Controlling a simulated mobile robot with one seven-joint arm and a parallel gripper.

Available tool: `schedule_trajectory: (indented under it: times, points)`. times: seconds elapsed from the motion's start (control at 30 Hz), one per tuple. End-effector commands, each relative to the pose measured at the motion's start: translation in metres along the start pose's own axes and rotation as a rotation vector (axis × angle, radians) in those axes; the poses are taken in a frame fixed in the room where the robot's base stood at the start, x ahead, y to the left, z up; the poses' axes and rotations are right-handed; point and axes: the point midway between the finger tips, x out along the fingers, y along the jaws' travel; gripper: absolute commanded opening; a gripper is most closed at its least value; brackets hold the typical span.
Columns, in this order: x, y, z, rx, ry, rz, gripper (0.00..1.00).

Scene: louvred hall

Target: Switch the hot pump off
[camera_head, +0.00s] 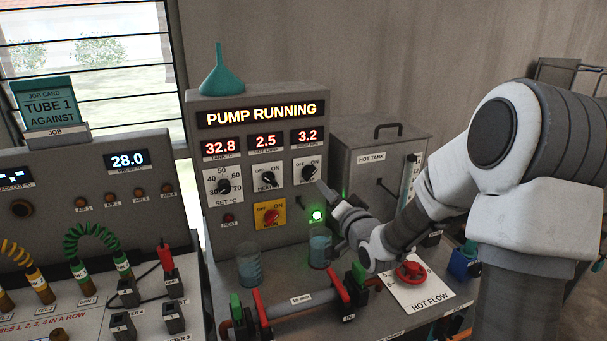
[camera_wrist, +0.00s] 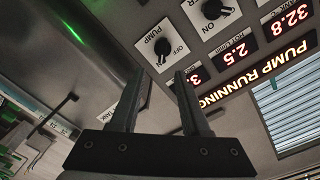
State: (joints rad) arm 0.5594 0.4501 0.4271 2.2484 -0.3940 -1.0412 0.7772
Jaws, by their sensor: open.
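The pump knob (camera_head: 308,172) is a black knob on a white OFF/ON plate at the right of the grey control panel (camera_head: 240,120). The panel's display (camera_head: 262,113) reads PUMP RUNNING. A green lamp (camera_head: 317,215) glows below the knob. My gripper (camera_head: 329,200) is in front of the panel, just below and right of the knob. In the wrist view, my gripper (camera_wrist: 158,78) is open and empty. The pump knob (camera_wrist: 161,47) shows beyond the fingertips, apart from them.
The heater knob (camera_head: 268,177) is left of the pump knob. A yellow plate with a red switch (camera_head: 270,215) sits below. The hot tank (camera_head: 375,165) stands at right. Beakers (camera_head: 320,248), piping and a red hot flow valve (camera_head: 410,271) are on the bench under my arm.

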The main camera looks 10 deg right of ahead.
Motion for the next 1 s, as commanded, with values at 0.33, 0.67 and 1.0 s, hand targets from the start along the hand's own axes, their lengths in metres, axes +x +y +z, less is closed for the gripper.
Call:
schedule_trajectory:
  times: [0.33, 0.67, 1.0]
  points:
    - [0.017, -0.002, 0.007, 0.018, 0.0, -0.03, 0.46]
    - [0.063, -0.004, 0.007, 0.018, 0.0, -0.029, 0.46]
    - [0.093, -0.004, 0.007, 0.015, 0.001, -0.029, 0.46]
